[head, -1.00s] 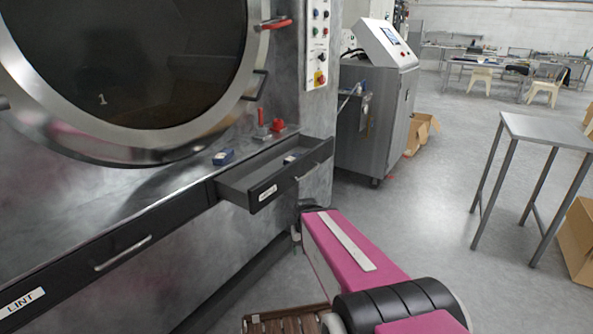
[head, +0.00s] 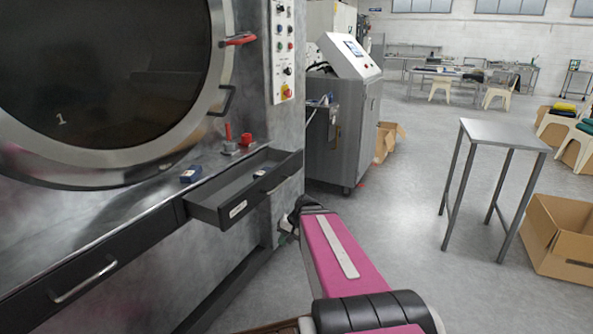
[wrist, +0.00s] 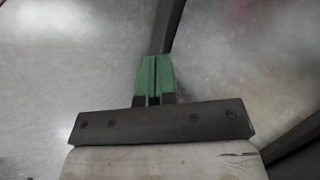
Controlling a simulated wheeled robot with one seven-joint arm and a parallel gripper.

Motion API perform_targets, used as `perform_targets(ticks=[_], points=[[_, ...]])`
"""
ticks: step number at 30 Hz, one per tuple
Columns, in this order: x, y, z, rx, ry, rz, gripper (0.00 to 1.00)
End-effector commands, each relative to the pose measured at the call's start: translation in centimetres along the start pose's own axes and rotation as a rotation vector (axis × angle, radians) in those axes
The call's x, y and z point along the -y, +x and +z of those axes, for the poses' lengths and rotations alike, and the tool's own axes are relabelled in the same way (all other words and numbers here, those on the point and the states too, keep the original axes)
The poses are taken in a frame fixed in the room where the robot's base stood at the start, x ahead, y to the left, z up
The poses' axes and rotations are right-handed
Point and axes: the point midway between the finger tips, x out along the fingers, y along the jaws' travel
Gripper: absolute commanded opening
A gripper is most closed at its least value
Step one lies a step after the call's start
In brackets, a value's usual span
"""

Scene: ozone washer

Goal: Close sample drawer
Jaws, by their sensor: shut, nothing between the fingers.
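The sample drawer (head: 246,202) is a dark grey drawer standing open from the front of the washer, with a bar handle (head: 280,180) and a white label on its front. A small dark blue and white item (head: 260,174) lies inside it. My gripper shows in the wrist view with its green fingers (wrist: 154,80) together and nothing between them, facing a grey metal surface. In the head view my magenta arm reaches below and to the right of the drawer. The gripper is small and unclear there, apart from the drawer front.
The washer with its round door (head: 110,75) fills the left. A second drawer (head: 80,265) at lower left is shut. A grey console cabinet (head: 345,120) stands behind. A metal table (head: 505,135) and a cardboard box (head: 560,240) stand on the right, with open floor between.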

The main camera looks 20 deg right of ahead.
Motion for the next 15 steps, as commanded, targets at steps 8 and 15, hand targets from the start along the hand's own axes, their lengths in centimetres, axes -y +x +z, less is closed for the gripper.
perform_targets(ticks=[8, 15], points=[[-1.1, -8.6, -8.7, -0.156, 0.166, -0.445, 0.0], [-3.9, -18.8, -14.4, -0.325, 0.242, -0.802, 0.0]])
